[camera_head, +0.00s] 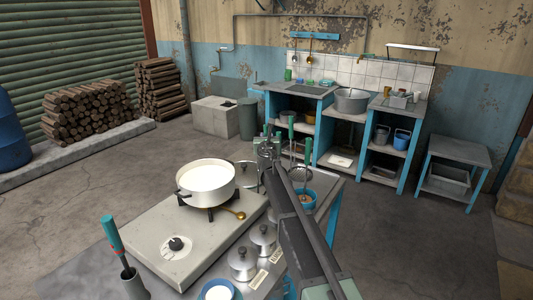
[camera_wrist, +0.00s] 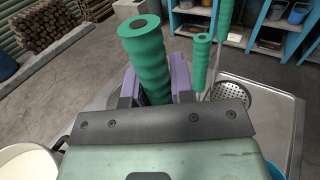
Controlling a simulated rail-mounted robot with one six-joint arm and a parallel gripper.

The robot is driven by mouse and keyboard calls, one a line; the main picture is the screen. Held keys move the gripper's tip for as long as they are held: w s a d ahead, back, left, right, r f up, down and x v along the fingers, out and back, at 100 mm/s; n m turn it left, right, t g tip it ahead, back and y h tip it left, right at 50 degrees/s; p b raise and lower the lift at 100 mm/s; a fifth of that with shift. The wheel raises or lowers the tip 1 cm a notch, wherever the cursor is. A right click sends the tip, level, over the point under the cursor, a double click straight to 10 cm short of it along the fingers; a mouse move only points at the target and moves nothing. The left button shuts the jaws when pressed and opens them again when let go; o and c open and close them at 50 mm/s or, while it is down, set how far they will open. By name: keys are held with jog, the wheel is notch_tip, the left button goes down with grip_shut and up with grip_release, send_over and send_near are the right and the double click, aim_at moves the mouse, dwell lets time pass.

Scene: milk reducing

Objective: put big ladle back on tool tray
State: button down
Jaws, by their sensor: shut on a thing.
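My gripper (camera_head: 268,148) is over the far part of the worktable in the head view. In the wrist view its purple fingers (camera_wrist: 155,82) are shut on a thick green handle (camera_wrist: 140,32), which stands up between them. I take this to be the big ladle; its bowl end is hidden below the gripper. The metal tool tray (camera_wrist: 287,112) lies to the right in the wrist view. A perforated skimmer (camera_wrist: 262,97) lies on it. Two other green-handled tools (camera_wrist: 200,60) stand just right of the held handle, apart from it.
A pot of milk (camera_head: 207,183) sits on the stove (camera_head: 150,226), left of my gripper. A blue bowl (camera_head: 305,198) and lidded metal pots (camera_head: 243,262) stand on the worktable near my arm. A green-and-red-handled tool (camera_head: 112,235) stands in a cup at front left.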

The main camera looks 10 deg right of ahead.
notch_tip(320, 180, down, 3)
jog(key=shift+f+b, duration=0.1)
jog(key=shift+b, duration=0.6)
jog(key=c, duration=1.4)
grip_release()
jog(key=o, duration=0.4)
